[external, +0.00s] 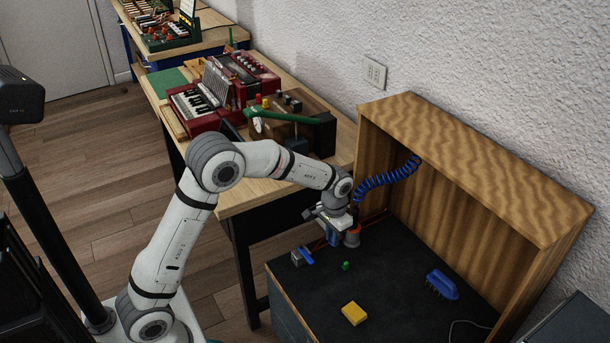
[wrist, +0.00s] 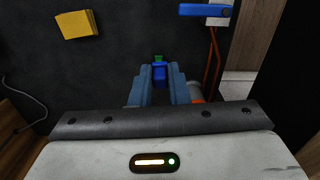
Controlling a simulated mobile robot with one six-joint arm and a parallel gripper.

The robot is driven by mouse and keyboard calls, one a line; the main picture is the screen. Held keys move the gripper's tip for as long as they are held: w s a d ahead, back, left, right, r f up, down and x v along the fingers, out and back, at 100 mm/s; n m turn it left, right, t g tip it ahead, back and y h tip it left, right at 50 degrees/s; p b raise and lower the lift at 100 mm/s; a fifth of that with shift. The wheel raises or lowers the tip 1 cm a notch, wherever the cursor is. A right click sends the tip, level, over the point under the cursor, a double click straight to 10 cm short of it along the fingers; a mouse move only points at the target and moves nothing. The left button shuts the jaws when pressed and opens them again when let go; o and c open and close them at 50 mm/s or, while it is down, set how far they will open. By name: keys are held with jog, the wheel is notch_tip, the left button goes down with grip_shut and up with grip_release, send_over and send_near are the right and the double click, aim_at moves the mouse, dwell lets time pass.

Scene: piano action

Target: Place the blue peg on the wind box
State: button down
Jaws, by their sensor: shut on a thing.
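In the wrist view my gripper (wrist: 159,70) is shut on the blue peg (wrist: 159,75), which sits between the blue-grey fingers. In the external view my gripper (external: 337,220) is over the back left of the dark worktop (external: 395,290); the peg cannot be made out there. A small green piece (external: 346,266) is on the worktop; a green piece (wrist: 158,57) also shows just past the peg in the wrist view. A brown wooden box (external: 316,106) on the far table, with small knobs and a green bar, may be the wind box; I cannot be sure.
On the worktop are a yellow block (external: 354,313), a blue brush (external: 441,284) and a blue-and-metal tool (external: 303,256). A wooden hood (external: 480,170) and a coiled blue hose (external: 388,178) stand behind. A red accordion (external: 215,90) is on the far table.

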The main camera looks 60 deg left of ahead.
jog(key=w+a+r+p, duration=0.2)
jog(key=a+r+p, duration=0.4)
jog(key=a+r, duration=0.15)
jog(key=w+a+r+p, duration=0.2)
jog(key=a+r+p, duration=0.4)
jog(key=r, duration=0.2)
notch_tip(320, 180, up, 18)
jog(key=m+p, duration=0.1)
jog(key=p, duration=1.5)
send_over(286, 123)
jog(key=s+a, duration=0.2)
jog(key=a, duration=0.3)
notch_tip(286, 123, down, 10)
jog(key=shift+r+p, duration=0.15)
jog(key=shift+p, duration=0.6)
jog(key=c, duration=1.8)
grip_release()
jog(key=o, duration=0.4)
